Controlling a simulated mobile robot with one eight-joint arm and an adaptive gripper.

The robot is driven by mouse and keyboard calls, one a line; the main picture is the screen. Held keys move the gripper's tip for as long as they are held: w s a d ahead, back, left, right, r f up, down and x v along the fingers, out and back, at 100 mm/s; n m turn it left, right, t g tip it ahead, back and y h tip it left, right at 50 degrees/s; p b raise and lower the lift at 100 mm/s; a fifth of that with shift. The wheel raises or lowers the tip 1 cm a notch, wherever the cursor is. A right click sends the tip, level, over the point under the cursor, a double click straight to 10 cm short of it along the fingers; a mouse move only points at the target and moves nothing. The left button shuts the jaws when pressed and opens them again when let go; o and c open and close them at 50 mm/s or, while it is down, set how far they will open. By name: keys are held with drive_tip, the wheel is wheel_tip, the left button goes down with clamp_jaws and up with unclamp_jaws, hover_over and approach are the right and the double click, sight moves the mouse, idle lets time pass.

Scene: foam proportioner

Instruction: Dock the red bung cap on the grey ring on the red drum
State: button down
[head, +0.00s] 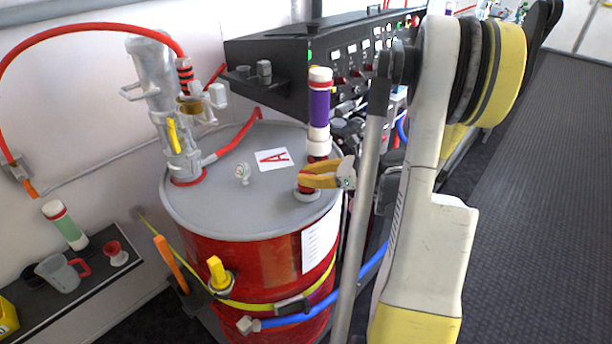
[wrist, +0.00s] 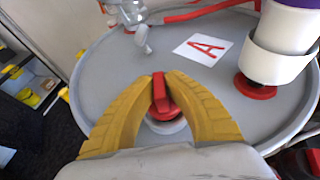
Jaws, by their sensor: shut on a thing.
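The red drum (head: 258,262) stands upright with a grey lid (head: 225,200). The grey ring (head: 306,196) is near the lid's right front edge; it also shows in the wrist view (wrist: 170,127). My gripper (head: 303,180) is over the ring, its yellow fingers shut on the upright grip of the red bung cap (wrist: 161,93). In the wrist view the cap's red base lies within the ring's outline between my fingers (wrist: 162,78). The fingers mostly hide the cap in the head view. I cannot tell whether the cap is seated or slightly above the ring.
A purple-and-white cylinder (head: 319,110) stands close behind my gripper, over a red fitting (wrist: 255,89). A grey pump (head: 165,105) with a red hose rises at the lid's back left. A small grey fitting (head: 243,173) and an A label (head: 273,159) occupy the lid's middle.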

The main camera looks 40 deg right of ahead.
drive_tip(key=shift+f+b, duration=0.55)
drive_tip(key=shift+f, duration=0.05)
drive_tip(key=c, duration=1.8)
unclamp_jaws()
drive_tip(key=p+v, duration=0.2)
drive_tip(key=v, duration=0.9)
drive_tip(key=shift+w+a+r, duration=0.1)
drive_tip(key=shift+r, duration=0.05)
